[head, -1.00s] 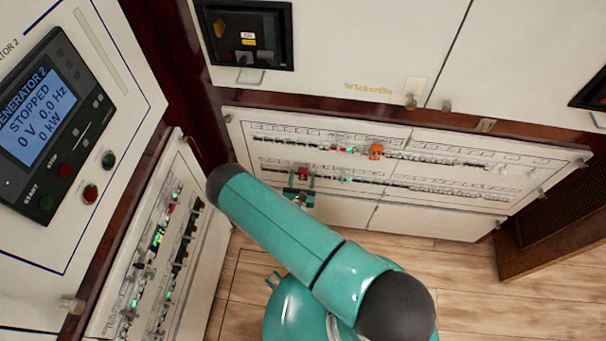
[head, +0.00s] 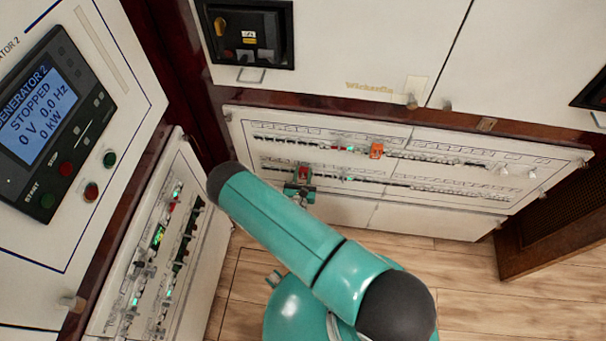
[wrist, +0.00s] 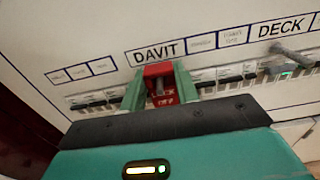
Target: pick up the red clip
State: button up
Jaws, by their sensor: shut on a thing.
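The red clip (wrist: 158,72) sits on the breaker row under the DAVIT label in the wrist view. My gripper (wrist: 160,90) has its two green fingers against the clip's left and right sides and is shut on it. In the head view the red clip (head: 303,171) is small, at the left of the lower breaker row, with my gripper (head: 303,180) at it. The fingers partly hide the clip there. The clip is still at the panel.
An orange clip (head: 376,151) sits on the upper breaker row to the right. A generator display (head: 40,115) and another breaker panel (head: 150,250) stand at the left. A DECK label (wrist: 283,28) is right of the clip. Wood floor is open at the lower right.

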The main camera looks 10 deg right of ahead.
jog(key=v, duration=1.8)
jog(key=shift+s, duration=0.15)
jog(key=v, duration=1.3)
dwell(1.3)
jog(key=shift+r, duration=0.1)
dwell(0.5)
